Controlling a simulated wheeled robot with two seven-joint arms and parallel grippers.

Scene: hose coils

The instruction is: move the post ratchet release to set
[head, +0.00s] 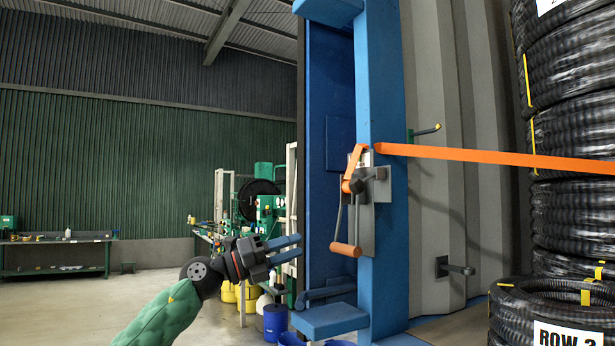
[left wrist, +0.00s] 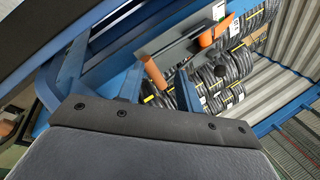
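The post ratchet (head: 362,200) is mounted on a grey plate on the blue post (head: 385,80). Its lever hangs down and ends in an orange grip (head: 345,249). An orange strap (head: 480,156) runs right from the post at the ratchet's height. My left gripper (head: 292,248) is left of the grip, at about its height, and apart from it. Its two blue fingers are spread and empty. In the left wrist view, an orange grip (left wrist: 157,73) shows beyond the gap between the fingers (left wrist: 158,92). Which part is the release is not clear. My right gripper is not in view.
Stacked black hose coils (head: 570,140) stand at the right, with a "ROW 3" sign. A workbench (head: 60,255) is far left. The floor at left is open.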

